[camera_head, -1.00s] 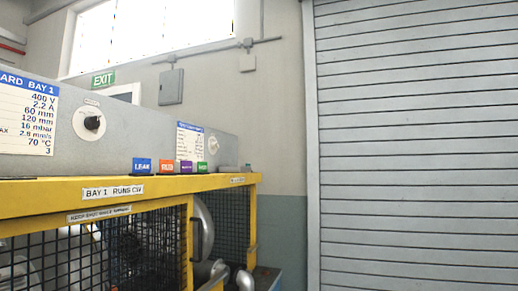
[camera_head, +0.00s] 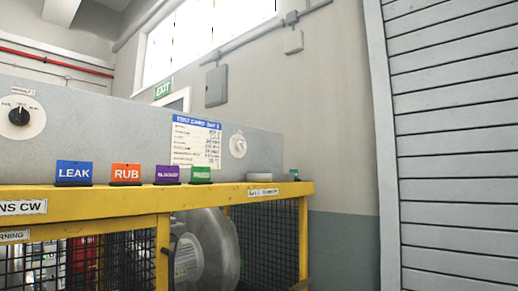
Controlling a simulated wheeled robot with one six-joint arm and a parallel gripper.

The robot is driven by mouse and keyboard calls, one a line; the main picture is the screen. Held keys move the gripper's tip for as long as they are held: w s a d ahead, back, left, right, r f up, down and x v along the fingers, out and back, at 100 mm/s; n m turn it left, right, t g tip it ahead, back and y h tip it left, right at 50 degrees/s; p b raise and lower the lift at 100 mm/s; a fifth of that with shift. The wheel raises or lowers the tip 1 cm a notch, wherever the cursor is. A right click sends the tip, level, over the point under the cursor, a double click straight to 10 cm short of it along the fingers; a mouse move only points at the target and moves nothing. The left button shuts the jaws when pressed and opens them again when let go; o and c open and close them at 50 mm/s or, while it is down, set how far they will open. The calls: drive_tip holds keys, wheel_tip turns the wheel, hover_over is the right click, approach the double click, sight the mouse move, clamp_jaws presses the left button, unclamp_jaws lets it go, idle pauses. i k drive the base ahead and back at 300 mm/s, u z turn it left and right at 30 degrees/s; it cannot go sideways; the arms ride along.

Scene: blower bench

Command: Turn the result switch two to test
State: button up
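A round white dial plate (camera_head: 238,143) sits at the right end of the grey panel, beside the bay 2 test card (camera_head: 196,142). Its small knob looks pale, and its markings and pointing direction are too small to tell. Another dial with a black knob (camera_head: 19,116) sits at the panel's left end under a small label. That label is too small to read surely, so I cannot confirm either switch's number from it. My gripper is not in view.
A yellow-framed mesh guard (camera_head: 262,192) runs below the panel, with a grey blower (camera_head: 208,252) behind it. Tags reading LEAK (camera_head: 74,171) and RUB (camera_head: 126,173), a purple tag (camera_head: 167,174) and a green tag (camera_head: 200,174) stand on the ledge. A roller shutter (camera_head: 450,150) fills the right.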

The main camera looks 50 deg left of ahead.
sight(240, 146)
drive_tip(key=u, duration=0.25)
drive_tip(key=i, duration=0.75)
drive_tip(key=u, duration=0.5)
